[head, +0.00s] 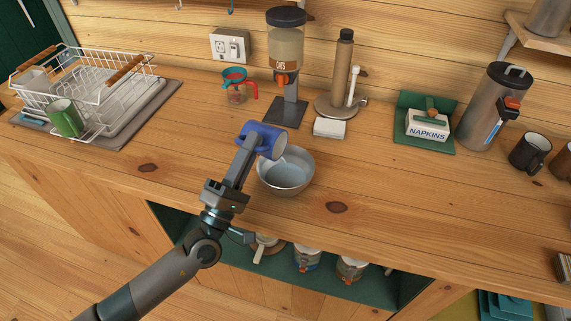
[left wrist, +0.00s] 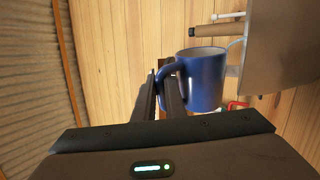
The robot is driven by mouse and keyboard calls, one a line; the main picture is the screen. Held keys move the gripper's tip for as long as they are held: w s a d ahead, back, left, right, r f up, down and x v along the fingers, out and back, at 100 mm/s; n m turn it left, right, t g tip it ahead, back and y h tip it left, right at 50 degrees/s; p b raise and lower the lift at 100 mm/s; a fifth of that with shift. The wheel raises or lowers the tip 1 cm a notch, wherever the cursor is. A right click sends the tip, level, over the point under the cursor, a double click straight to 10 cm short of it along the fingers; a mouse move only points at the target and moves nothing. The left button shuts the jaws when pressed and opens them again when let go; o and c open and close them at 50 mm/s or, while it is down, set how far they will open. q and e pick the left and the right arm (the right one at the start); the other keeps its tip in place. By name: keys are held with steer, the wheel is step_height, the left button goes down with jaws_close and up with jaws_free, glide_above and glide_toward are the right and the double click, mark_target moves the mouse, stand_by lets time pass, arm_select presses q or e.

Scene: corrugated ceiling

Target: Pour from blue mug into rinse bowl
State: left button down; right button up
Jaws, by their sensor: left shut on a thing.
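The blue mug (head: 257,134) is held tilted on its side above the left rim of the metal rinse bowl (head: 296,186), its pale opening facing right over the bowl. My left gripper (head: 244,147) is shut on the mug's handle side. In the left wrist view the fingers (left wrist: 164,88) close around the handle of the blue mug (left wrist: 205,82), and the grey bowl (left wrist: 278,50) shows beside it. The bowl stands on the counter and looks bluish grey inside. I cannot make out a clear stream between mug and bowl. My right gripper is not in view.
A dish rack (head: 92,88) with a green mug (head: 66,120) is left; napkins (head: 428,124) and an urn (head: 488,110) are right. Counter (head: 400,190) right of the bowl is clear.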

arm_select(q)
steer(key=shift+s+d+r+m+g+h, duration=0.1)
steer(key=shift+d+m+g+h, duration=0.15)
steer(key=shift+m, duration=0.25)
steer(key=shift+s+d+r+m+g+h, duration=0.1)
steer(key=shift+m+g+h, duration=0.05)
steer(key=shift+m+h, duration=0.3)
steer(key=shift+a+f+n+y, duration=0.1)
steer(key=shift+a+n+y, duration=0.05)
steer(key=shift+n+y, duration=0.2)
steer(key=n+t+y+p, duration=0.1)
steer(key=a+r+n+y, duration=0.1)
steer(key=n, duration=0.1)
steer(key=shift+w+a+r+t+p, duration=0.1)
steer(key=shift+w+r+t+p, duration=0.1)
steer(key=shift+w+t+p, duration=0.2)
steer(key=shift+w+a+f+n+y+b, duration=0.25)
steer(key=shift+a+n+y, duration=0.1)
steer(key=shift+n, duration=0.25)
steer(key=shift+w+a+f+n+y+b, duration=0.15)
steer(key=shift+a+f+n+y, duration=0.15)
steer(key=shift+n, duration=0.3)
steer(key=shift+a+r, duration=0.1)
steer(key=shift+a, duration=0.05)
